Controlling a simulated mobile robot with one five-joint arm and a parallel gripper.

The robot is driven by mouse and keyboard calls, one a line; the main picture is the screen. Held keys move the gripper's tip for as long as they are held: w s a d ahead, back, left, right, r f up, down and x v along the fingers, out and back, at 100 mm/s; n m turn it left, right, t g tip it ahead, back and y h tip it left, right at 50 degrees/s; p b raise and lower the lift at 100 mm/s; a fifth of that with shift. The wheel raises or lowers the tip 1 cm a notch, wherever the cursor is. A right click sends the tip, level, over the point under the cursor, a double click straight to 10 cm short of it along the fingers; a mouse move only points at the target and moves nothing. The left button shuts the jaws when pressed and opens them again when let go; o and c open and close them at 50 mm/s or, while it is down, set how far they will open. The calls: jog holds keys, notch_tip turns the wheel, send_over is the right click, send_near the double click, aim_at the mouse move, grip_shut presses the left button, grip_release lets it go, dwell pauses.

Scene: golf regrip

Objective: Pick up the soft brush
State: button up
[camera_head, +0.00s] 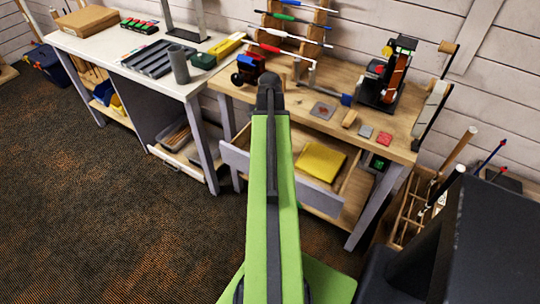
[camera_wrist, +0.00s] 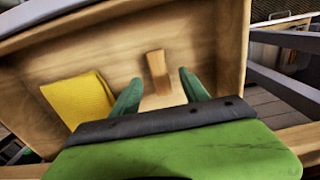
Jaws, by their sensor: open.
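In the wrist view, a wooden-handled piece that looks like the soft brush (camera_wrist: 157,68) lies in an open wooden drawer (camera_wrist: 200,40). Its short handle points away from me and a wider pale part is nearer. My gripper (camera_wrist: 160,92) is open, with its two green fingertips on either side of the wider pale part. I cannot tell whether they touch it. In the head view the drawer (camera_head: 230,157) is pulled out under the workbench, and my green arm hides the brush and the gripper.
A folded yellow cloth (camera_wrist: 80,100) lies left of the brush in the drawer; it also shows in the head view (camera_head: 320,161). The drawer walls stand close around. The workbench top (camera_head: 300,100) above holds tools and a club rack. Carpet (camera_head: 120,210) at left is clear.

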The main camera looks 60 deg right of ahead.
jog(key=f+b, duration=0.5)
jog(key=shift+d+f, duration=0.15)
jog(key=shift+d, duration=0.05)
grip_shut()
